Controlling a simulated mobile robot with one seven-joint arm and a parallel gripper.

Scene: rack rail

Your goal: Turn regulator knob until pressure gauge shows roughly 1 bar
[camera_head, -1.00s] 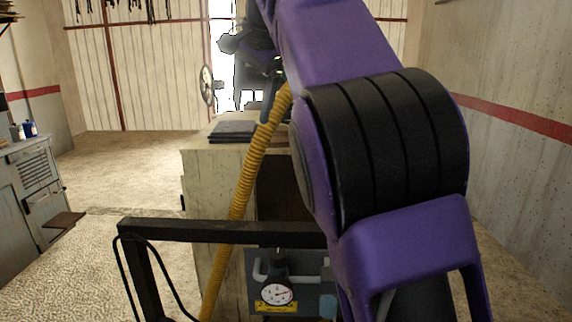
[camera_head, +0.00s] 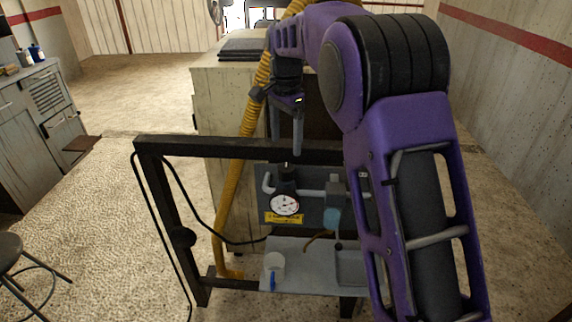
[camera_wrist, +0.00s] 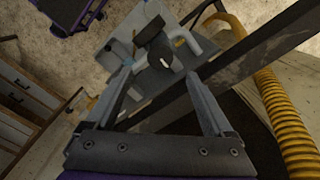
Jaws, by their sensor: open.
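The pressure gauge (camera_head: 285,205) has a round white dial and faces me on the grey panel in the head view. Its needle is too small to read. The dark regulator knob (camera_head: 287,174) stands just above the gauge. It also shows in the wrist view as a dark cap with a white mark (camera_wrist: 164,60). My gripper (camera_head: 286,146) points down above the knob in the head view. Its two fingers are apart, with nothing held between them. In the wrist view the knob appears beyond the fingertips (camera_wrist: 157,78). The gauge dial is not visible there.
A black frame bar (camera_head: 240,148) crosses behind my gripper. The grey panel (camera_head: 262,182) has a yellow label (camera_head: 284,218) and pipes. Below is a shelf (camera_head: 310,275) with a white cup (camera_head: 274,262). A yellow hose (camera_head: 232,185) runs beside the frame at left.

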